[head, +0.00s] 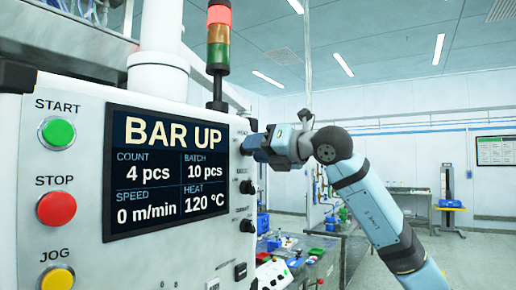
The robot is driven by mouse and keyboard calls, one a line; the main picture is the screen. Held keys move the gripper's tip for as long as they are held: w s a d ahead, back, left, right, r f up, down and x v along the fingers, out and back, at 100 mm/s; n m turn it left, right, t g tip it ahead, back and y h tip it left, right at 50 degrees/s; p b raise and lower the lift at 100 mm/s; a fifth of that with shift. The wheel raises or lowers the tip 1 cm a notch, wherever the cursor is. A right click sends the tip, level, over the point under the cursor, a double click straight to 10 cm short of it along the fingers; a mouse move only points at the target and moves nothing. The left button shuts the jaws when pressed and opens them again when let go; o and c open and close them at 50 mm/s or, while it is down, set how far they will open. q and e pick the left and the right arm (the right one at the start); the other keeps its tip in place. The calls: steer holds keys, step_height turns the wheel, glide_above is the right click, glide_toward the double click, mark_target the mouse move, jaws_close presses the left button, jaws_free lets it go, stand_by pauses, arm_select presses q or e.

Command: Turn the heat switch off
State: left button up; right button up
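The control panel (90,245) fills the left side of the head view. Its screen (152,172) reads BAR UP, with HEAT 120 °C and SPEED 0 m/min. A column of small black switches runs down the panel's right edge: a middle one (246,187) and a lower one (247,226), with labels too slanted to read surely. I cannot tell which is the heat switch. My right gripper (252,145) is at the top of this column, beside a label that seems to begin with HEA. Its fingers are seen side-on and hide what is there, so contact and opening are unclear. My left gripper is out of view.
Green START (58,132), red STOP (56,208) and yellow JOG (57,279) buttons line the panel's left. A black switch (240,271) sits low on the panel. A signal tower (217,45) with its red lamp lit stands above. A cluttered bench (345,240) stands behind.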

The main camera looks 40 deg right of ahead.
steer(key=shift+c, duration=0.4)
jaws_close()
steer(key=shift+n, duration=0.3)
steer(key=shift+n+b, duration=0.7)
steer(key=shift+n, duration=5)
